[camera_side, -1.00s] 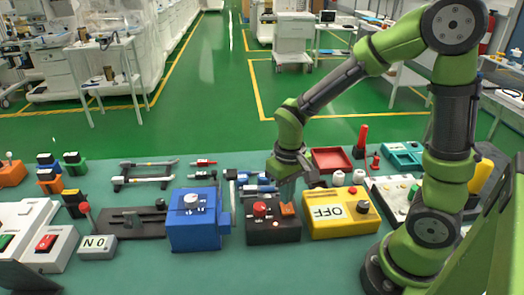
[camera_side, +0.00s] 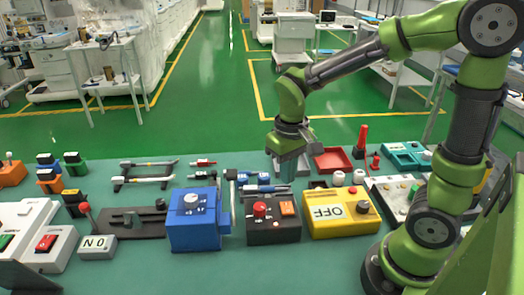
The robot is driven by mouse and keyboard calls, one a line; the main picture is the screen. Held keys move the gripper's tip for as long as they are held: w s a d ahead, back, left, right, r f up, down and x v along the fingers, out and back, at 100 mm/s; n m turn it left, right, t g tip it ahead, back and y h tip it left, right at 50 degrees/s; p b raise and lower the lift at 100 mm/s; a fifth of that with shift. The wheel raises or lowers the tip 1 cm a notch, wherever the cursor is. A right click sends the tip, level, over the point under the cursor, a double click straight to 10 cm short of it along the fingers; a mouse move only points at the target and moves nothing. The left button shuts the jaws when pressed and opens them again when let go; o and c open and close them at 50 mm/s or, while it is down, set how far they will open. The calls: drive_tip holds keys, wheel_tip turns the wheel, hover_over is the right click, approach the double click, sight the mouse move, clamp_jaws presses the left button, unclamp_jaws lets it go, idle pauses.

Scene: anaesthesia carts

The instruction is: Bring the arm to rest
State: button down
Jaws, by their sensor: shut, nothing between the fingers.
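My gripper (camera_side: 288,178) is shut and empty, pointing down above the middle of the table. It hangs behind and above the dark box (camera_side: 274,234), which has a red knob and an orange switch on top. It looks clear of the box. The fingertips are small in this view, and the exact height above the table is hard to tell.
A blue box (camera_side: 195,232) with a lever stands left of the dark box. A yellow box (camera_side: 340,222) marked OFF stands to its right. A red tray (camera_side: 333,160) lies behind. The front strip of the green table (camera_side: 230,275) is clear.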

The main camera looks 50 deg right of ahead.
drive_tip(key=s+a+r+m+t+y, duration=0.1)
drive_tip(key=s+r+t+y, duration=0.1)
drive_tip(key=s+r+t, duration=0.4)
drive_tip(key=shift+s+a+r+t, duration=0.15)
drive_tip(key=shift+a+r+t, duration=0.35)
drive_tip(key=shift+r, duration=1.7)
